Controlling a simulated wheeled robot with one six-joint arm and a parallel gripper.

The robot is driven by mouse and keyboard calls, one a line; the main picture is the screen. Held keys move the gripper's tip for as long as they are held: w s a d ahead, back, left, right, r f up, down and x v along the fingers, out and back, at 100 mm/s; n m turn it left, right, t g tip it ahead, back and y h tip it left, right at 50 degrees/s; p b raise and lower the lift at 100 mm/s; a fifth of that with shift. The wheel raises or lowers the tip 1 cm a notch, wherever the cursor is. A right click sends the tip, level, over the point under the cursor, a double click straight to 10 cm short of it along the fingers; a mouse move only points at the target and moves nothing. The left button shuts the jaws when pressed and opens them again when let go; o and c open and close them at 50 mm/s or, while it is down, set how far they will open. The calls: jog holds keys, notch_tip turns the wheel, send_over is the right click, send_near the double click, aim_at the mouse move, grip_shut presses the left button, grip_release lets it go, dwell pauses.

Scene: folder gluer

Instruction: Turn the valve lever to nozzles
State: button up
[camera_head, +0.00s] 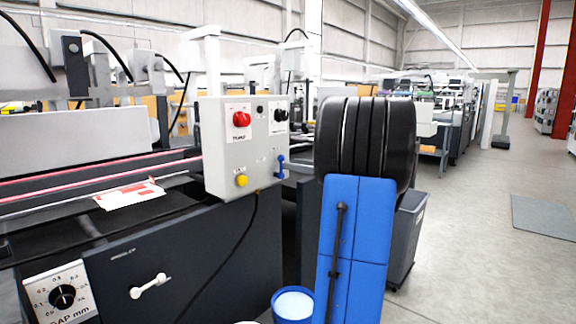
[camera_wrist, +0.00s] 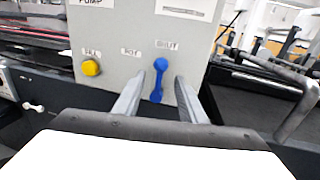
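The valve lever (camera_head: 281,166) is small and blue, on the lower right of the grey control box (camera_head: 222,150). In the wrist view the lever (camera_wrist: 158,80) stands nearly upright below a label that seems to read SHUT. A blurred label is left of it; I cannot tell which end is the pivot. My gripper (camera_wrist: 158,98) is open, its two grey fingers pointing at the box, one on each side of the lever's lower part in the picture. No contact shows. In the head view my gripper is not visible.
The box also carries a red knob (camera_head: 241,119), a black knob (camera_head: 280,115) and a yellow button (camera_head: 241,180), which in the wrist view (camera_wrist: 91,67) is left of the fingers. A blue-rimmed bucket (camera_head: 292,304) stands below. Open floor (camera_head: 470,200) lies to the right.

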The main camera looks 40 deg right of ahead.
jog(key=shift+x, duration=1.55)
grip_shut()
jog(key=shift+d, duration=0.1)
jog(key=shift+w+d+f+m+t+h, duration=0.15)
jog(key=shift+d+f+m+t, duration=0.3)
jog(key=shift+m, duration=1.15)
jog(key=shift+s+d+f+m+t+h, duration=0.15)
jog(key=shift+d+m, duration=0.45)
jog(key=shift+m, duration=1)
jog(key=shift+w+d+f+m+t+h, duration=0.25)
jog(key=shift+d+m, duration=0.3)
jog(key=shift+m, duration=1.05)
jog(key=shift+s, duration=0.1)
grip_release()
jog(key=shift+f, duration=0.1)
